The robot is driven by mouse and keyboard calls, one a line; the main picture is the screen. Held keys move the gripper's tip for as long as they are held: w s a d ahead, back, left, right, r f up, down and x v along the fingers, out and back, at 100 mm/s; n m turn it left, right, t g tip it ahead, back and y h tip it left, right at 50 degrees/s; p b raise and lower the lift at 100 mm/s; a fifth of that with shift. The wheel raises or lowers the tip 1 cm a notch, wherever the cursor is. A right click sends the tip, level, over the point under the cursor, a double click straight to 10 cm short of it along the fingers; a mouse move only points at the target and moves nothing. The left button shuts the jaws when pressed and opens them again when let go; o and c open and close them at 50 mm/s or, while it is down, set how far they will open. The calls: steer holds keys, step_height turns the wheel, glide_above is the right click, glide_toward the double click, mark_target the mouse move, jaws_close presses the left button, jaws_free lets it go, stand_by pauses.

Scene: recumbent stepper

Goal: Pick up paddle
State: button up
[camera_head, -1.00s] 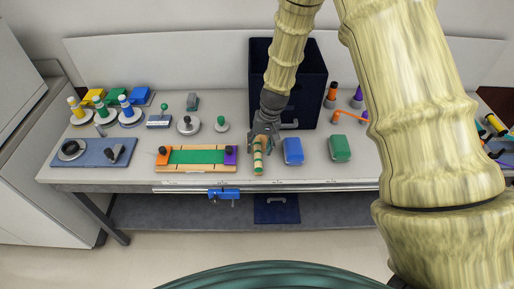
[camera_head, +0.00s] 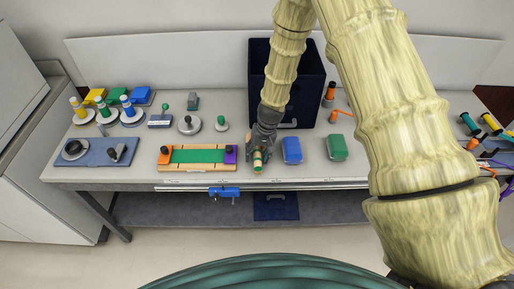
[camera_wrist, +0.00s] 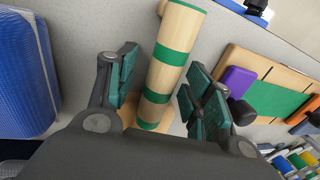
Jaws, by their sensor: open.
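The paddle (camera_head: 257,167) shows as a pale wooden bar with green bands, near the front edge of the grey bench. In the wrist view the paddle (camera_wrist: 174,55) lies between my fingers, with a flat wooden part just visible at its lower end. My gripper (camera_head: 259,155) is pointed down over the paddle and hides much of it in the head view. In the wrist view my gripper (camera_wrist: 162,85) is open, with one dark green finger pad on each side of the bar. Gaps show between the bar and the pads.
A blue block (camera_head: 292,150) and a green block (camera_head: 337,147) stand just right of the paddle. A wooden board with a green strip (camera_head: 198,155) lies to its left. A dark blue bin (camera_head: 310,85) stands behind. The bench's front edge is close.

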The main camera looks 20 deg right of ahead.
jaws_close()
steer(key=shift+r, duration=0.15)
